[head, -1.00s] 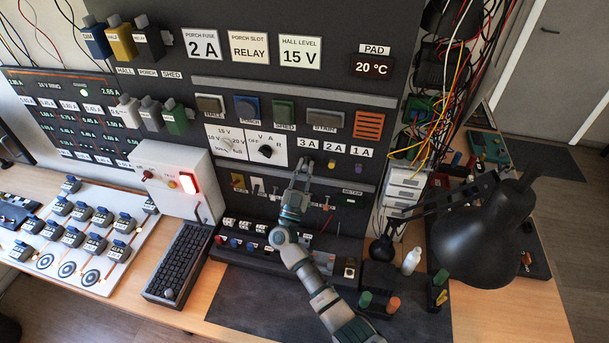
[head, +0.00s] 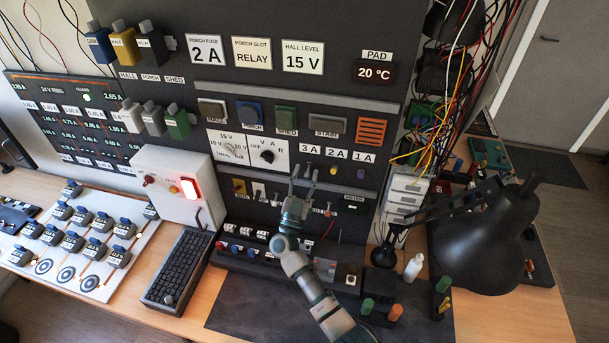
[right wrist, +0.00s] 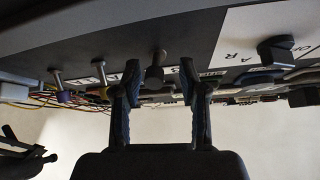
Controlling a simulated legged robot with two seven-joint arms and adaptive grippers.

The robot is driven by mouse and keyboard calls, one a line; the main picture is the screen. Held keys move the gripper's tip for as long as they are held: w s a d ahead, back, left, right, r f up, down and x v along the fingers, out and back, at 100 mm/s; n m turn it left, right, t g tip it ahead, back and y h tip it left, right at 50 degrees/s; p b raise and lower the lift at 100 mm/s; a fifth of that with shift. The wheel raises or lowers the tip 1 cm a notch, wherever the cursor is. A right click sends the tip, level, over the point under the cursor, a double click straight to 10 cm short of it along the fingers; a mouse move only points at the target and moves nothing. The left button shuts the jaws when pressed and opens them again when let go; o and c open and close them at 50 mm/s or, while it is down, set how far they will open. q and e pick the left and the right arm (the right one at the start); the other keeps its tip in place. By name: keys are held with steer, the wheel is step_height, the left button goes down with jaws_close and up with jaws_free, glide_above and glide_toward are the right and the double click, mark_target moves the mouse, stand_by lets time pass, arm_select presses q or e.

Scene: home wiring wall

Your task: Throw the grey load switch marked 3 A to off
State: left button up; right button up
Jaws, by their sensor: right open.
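My right gripper (head: 304,170) is open in front of the wall panel, just below the label 3 A (head: 310,149). In the right wrist view the open gripper (right wrist: 159,68) has one finger on each side of a short grey-brown lever (right wrist: 154,76), with gaps visible on both sides. This lever lines up with the 3 A label; in the head view the fingers largely cover it. Two similar levers stand to its right under 2 A (head: 336,154) and 1 A (head: 363,157), the last one with a purple tip (right wrist: 63,97). My left gripper is out of view.
A black rotary knob (right wrist: 276,52) on a white plate is close by the 3 A lever. An orange grille (head: 370,131) is above the 1 A label. Loose wires hang at the panel's right edge. A black lamp (head: 484,238) stands on the right of the desk.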

steer(key=v, duration=1.2)
steer(key=shift+w, duration=0.1)
stand_by(0.4)
